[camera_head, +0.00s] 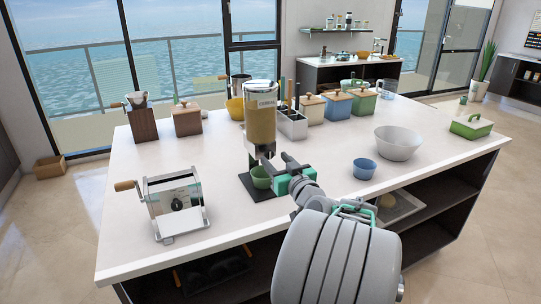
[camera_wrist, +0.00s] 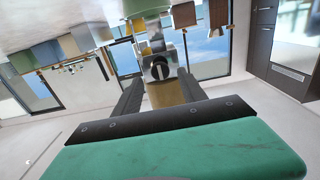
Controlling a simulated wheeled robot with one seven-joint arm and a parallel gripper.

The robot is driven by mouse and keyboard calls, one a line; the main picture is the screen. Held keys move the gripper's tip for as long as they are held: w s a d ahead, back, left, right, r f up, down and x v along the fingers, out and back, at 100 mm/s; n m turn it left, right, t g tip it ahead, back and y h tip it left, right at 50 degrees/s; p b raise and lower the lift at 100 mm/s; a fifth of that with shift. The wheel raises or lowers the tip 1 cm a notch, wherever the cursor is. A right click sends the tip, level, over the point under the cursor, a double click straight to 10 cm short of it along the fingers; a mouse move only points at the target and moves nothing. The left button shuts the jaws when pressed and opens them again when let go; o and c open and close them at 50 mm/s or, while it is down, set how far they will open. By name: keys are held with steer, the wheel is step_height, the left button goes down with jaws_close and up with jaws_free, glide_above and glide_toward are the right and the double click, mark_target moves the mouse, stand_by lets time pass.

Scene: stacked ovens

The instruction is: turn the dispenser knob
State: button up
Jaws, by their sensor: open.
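The dispenser (camera_head: 261,122) is a clear cylinder of tan contents on a stand with a dark base, standing on the white island. A green bowl (camera_head: 260,179) sits under its outlet. My gripper (camera_head: 273,163) is in front of the dispenser's lower part and hides some of it. The wrist view appears upside down. The green bowl (camera_wrist: 140,7) shows at the top edge.
A hand-cranked machine (camera_head: 176,206) stands left of the dispenser. A blue cup (camera_head: 364,168) and a white bowl (camera_head: 397,143) stand to the right. A utensil holder (camera_head: 292,124) and lidded canisters (camera_head: 337,104) are behind. The island's front left corner is clear.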

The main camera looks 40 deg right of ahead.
mark_target(268, 153)
steer(key=x, duration=0.2)
steer(key=shift+w, duration=0.3)
jaws_close()
stand_by(0.3)
